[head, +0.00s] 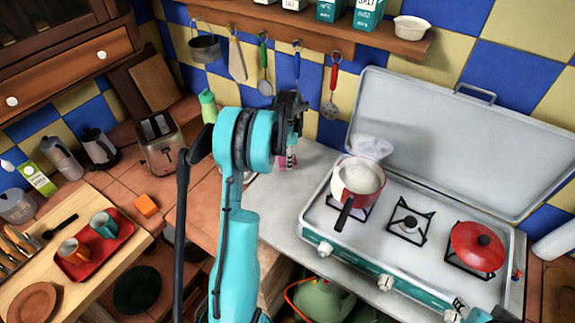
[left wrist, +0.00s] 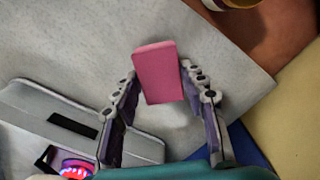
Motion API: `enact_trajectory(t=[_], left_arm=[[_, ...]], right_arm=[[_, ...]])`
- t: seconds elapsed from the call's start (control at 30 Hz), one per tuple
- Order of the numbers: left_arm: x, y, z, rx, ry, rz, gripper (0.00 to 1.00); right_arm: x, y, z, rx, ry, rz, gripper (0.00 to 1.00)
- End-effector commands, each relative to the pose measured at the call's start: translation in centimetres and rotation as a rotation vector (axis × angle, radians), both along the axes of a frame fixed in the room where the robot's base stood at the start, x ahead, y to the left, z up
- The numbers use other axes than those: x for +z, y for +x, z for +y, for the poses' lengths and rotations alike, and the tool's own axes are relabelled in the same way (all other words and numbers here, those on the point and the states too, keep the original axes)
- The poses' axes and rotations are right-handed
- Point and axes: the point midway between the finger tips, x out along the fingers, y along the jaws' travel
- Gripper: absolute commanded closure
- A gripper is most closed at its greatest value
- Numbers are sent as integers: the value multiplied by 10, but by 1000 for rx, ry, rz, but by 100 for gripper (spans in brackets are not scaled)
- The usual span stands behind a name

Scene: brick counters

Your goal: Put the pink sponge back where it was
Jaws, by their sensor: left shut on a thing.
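The pink sponge (left wrist: 158,72) is a small flat-sided block. In the left wrist view it sits between the two fingers of my left gripper (left wrist: 160,88), which is shut on it. In the head view the gripper (head: 291,133) hangs left of the stove, and the pink sponge (head: 288,163) shows below it, partly covered. The sponge is over the pale counter surface (head: 262,207). I cannot tell whether it touches the surface.
A toaster (head: 160,150) and an orange sponge (head: 147,205) are left. Utensils (head: 264,70) hang behind.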

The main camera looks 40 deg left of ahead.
Motion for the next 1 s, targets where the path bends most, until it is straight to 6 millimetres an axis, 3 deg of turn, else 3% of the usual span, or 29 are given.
enact_trajectory(t=[0.2, 0.57, 0.6, 0.67, 1.0], left_arm=[[-32, 0, -1, 0, 0, 0, 85], [-35, 0, -1, 0, 0, 0, 85], [-35, 0, -1, 0, 0, 0, 53], [-34, 0, -1, 0, 0, 0, 37], [-32, 0, -1, 0, 0, 0, 37]], right_arm=[[-9, 0, 0, 0, 0, 0, 60], [-12, 0, 0, 0, 0, 0, 60], [-12, 0, 0, 0, 0, 0, 60], [-11, 0, 0, 0, 0, 0, 60], [-9, 0, 0, 0, 0, 0, 60]])
